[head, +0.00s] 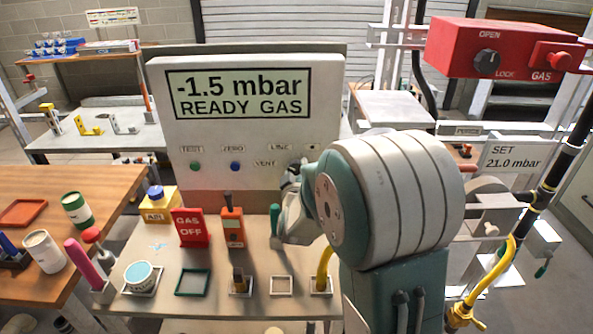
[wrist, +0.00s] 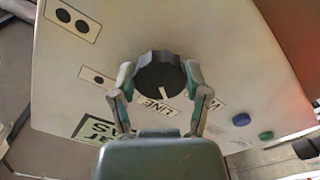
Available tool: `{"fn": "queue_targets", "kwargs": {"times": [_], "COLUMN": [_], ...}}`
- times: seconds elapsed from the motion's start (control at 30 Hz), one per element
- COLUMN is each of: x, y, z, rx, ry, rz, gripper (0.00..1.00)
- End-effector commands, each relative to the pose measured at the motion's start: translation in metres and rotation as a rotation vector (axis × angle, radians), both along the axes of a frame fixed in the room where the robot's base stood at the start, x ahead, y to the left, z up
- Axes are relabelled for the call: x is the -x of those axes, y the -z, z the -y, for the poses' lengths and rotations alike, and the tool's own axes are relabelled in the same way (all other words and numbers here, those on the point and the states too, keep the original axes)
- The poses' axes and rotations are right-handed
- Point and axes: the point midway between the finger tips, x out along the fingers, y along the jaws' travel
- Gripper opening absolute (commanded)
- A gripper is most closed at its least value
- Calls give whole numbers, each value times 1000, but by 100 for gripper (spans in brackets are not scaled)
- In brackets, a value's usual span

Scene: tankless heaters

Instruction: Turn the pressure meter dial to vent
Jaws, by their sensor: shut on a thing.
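The pressure meter (head: 250,130) is a pale upright panel whose display reads "-1.5 mbar READY GAS". Its black dial (wrist: 158,68) shows in the wrist view, with a white mark pointing toward the LINE label (wrist: 158,105). My gripper (wrist: 160,78) is shut on the dial, one finger on each side. In the head view my gripper (head: 291,178) is at the panel's lower right and mostly hides the dial. The VENT label (head: 265,163) is left of it.
Green (head: 195,166) and blue (head: 235,166) buttons sit left of the dial. A red GAS OFF sign (head: 191,228) and an orange tool (head: 232,228) stand on the bench in front. A red gas control box (head: 500,48) is at upper right.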

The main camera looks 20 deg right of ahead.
Motion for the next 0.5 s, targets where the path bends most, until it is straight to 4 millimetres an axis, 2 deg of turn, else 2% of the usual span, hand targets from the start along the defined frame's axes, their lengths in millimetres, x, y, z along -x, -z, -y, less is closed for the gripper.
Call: {"fn": "queue_targets", "kwargs": {"times": [0.2, 0.5], "x": [-2, -2], "y": [-1, 0], "z": [-2, -2], "rx": [127, 217], "ry": [-6, -7], "rz": [-51, -89], "gripper": [14, 14]}}
